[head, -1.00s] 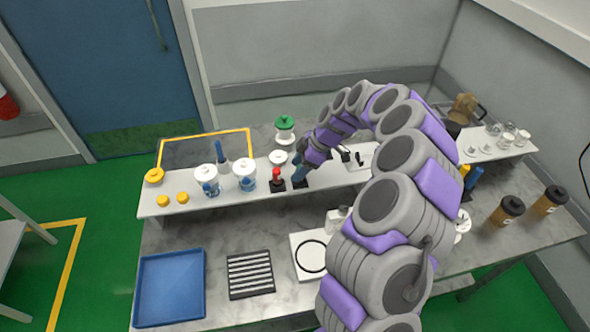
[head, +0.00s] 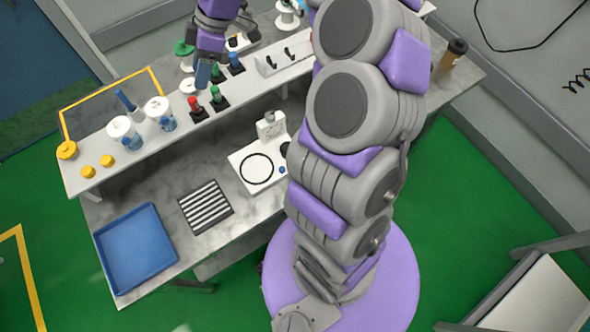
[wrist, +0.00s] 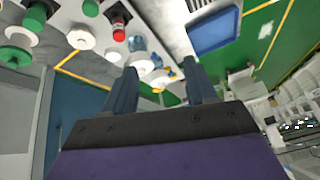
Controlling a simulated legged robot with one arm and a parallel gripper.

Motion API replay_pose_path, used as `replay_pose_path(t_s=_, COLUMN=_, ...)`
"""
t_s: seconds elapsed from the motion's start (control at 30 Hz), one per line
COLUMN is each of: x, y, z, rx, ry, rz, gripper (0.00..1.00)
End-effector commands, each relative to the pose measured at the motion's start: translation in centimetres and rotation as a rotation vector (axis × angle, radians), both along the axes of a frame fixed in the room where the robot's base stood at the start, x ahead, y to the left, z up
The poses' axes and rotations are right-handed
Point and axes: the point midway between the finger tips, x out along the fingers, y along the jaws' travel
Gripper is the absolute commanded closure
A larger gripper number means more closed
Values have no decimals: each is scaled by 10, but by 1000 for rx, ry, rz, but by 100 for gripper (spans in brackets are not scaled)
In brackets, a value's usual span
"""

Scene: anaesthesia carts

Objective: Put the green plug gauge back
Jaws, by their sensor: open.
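The green plug gauge (head: 215,93) stands upright on a small black base on the raised shelf, between the red gauge (head: 194,103) and the blue gauge (head: 234,59). My gripper (head: 204,78) is open and empty, its fingers close to the green gauge in the head view and apparently above it. In the wrist view my gripper (wrist: 158,82) shows its two fingers spread with nothing between them. The red gauge (wrist: 118,30) and a green top (wrist: 90,8), probably the green gauge, are at the upper left there.
White-lidded jars (head: 120,128) and yellow knobs (head: 88,172) stand on the shelf's left. Below are a blue tray (head: 137,250), a striped block (head: 205,207) and a white device with a black ring (head: 256,168). A white hook rack (head: 285,58) is at the right.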

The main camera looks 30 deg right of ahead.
Motion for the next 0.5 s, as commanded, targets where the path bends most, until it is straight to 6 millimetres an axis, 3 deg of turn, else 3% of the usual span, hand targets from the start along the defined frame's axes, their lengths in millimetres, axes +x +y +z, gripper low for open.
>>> replay_pose_path(t_s=0.1, x=-50, y=21, z=25, rx=-49, ry=72, rz=-75, gripper=44)
replay_pose_path(t_s=0.23, x=-105, y=32, z=35, rx=-125, ry=162, rz=-197, gripper=44)
replay_pose_path(t_s=0.5, x=-222, y=17, z=27, rx=-327, ry=322, rz=-581, gripper=44)
